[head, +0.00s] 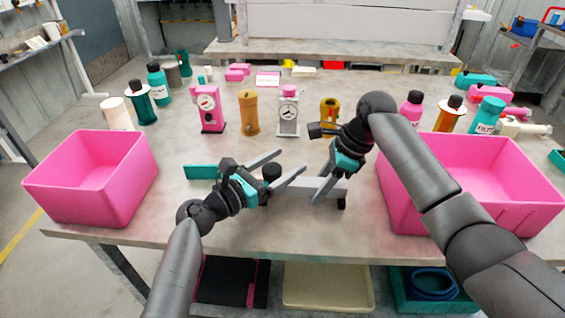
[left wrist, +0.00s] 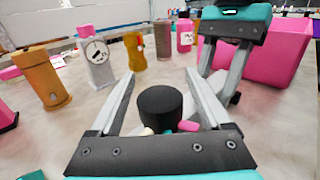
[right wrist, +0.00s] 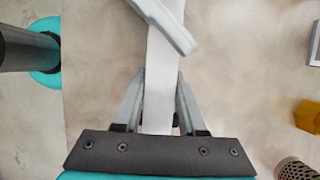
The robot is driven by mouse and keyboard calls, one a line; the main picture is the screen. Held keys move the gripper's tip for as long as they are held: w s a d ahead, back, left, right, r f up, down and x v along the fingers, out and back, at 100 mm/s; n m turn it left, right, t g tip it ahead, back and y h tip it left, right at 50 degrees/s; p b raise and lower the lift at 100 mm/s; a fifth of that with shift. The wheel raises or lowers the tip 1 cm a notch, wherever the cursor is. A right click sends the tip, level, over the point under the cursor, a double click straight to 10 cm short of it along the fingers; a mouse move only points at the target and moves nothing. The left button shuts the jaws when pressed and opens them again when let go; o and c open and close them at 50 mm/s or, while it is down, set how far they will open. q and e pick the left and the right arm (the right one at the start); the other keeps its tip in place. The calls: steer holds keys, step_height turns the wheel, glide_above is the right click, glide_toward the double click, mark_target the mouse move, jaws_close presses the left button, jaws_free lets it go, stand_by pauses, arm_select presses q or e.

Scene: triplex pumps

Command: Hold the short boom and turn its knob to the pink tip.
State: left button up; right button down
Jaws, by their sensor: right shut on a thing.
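The short boom (head: 325,187) is a pale grey bar above the near part of the table; it also shows as a white bar in the right wrist view (right wrist: 162,75). My right gripper (head: 320,193) is shut on the boom, a finger on each side of it. The round black knob (head: 271,172) is near the boom's left part. My left gripper (head: 290,161) is open, with the knob between its fingers in the left wrist view (left wrist: 160,105) and gaps at both sides. Just below the knob there, a pink tip (left wrist: 188,126), a teal one and a cream one show partly.
Pink bins stand at left (head: 90,185) and right (head: 480,180). A pink pump (head: 208,112), an orange cylinder (head: 249,113) and a white gauge unit (head: 288,112) stand behind the grippers. A flat teal piece (head: 200,172) lies left of my left gripper. Bottles stand at both sides.

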arm_select(q)
jaws_close()
stand_by(0.4)
steer(key=shift+h, duration=0.3)
steer(key=shift+s+d+m+g+h, duration=0.1)
steer(key=shift+s+m+g+h, duration=0.05)
steer(key=shift+m+g+h, duration=0.8)
steer(key=shift+s+d+m+g+h, duration=0.1)
steer(key=shift+s+m+g+h, duration=0.1)
steer(key=shift+m+g+h, duration=0.55)
steer(key=shift+s+d+m+g+h, duration=0.15)
steer(key=shift+m+g, duration=0.35)
steer(key=shift+g, duration=0.6)
steer(key=shift+o, duration=0.4)
jaws_free()
steer(key=shift+a, duration=0.1)
